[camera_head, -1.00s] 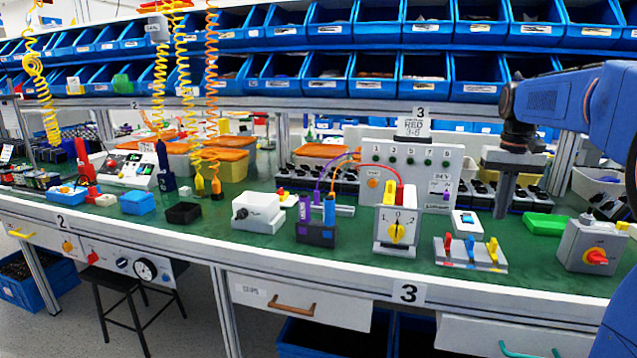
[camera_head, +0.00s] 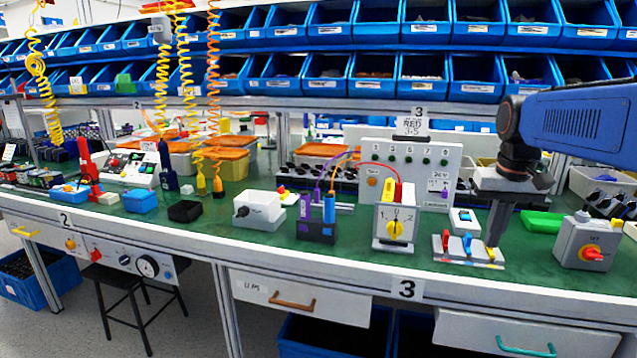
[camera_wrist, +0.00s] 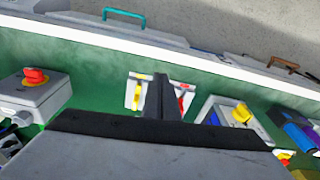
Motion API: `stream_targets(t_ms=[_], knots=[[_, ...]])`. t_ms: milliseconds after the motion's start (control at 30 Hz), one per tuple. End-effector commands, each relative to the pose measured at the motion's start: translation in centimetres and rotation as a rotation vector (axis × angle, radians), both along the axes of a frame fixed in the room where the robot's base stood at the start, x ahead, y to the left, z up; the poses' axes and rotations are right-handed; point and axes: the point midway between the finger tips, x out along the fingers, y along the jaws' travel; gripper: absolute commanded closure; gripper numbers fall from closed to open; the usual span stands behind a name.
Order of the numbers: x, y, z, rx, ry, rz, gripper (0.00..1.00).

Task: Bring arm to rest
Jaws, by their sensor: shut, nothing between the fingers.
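My gripper (camera_head: 496,238) is shut and empty, pointing down at the right of the bench. Its fingers overlap the right part of the lever panel (camera_head: 456,258) in the head view; I cannot tell whether they touch it. In the wrist view my gripper (camera_wrist: 163,98) hides the middle of that panel. The white dial box (camera_head: 381,240) with a yellow knob (camera_head: 396,230) stands left of my gripper, its pointer roughly upright near 0. The grey switch box (camera_head: 570,242) with a red knob (camera_head: 593,253) stands to the right, clear of my gripper.
A white rocker switch (camera_head: 464,220) lies close left of my gripper. A green block (camera_head: 541,222) lies behind it to the right. A panel with several green buttons (camera_head: 455,160) and blue bins (camera_head: 425,68) stand behind. The bench's front edge is near the fingers.

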Motion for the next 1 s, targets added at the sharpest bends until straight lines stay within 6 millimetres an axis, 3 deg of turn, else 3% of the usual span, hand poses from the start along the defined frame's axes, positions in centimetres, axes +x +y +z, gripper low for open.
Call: stream_targets(t_ms=[33, 267, 600, 800, 1000], knots=[[-1.6, 0.9, -0.4, -0.003, -0.019, 0.013, 1.00], [-7.5, 4.0, -3.2, -0.016, -0.096, 0.067, 1.00], [-15.9, 7.3, -9.3, -0.026, -0.209, 0.144, 1.00], [-19.3, 8.4, -12.8, -0.027, -0.261, 0.179, 1.00], [-20.7, 8.7, -14.4, -0.027, -0.284, 0.193, 1.00]])
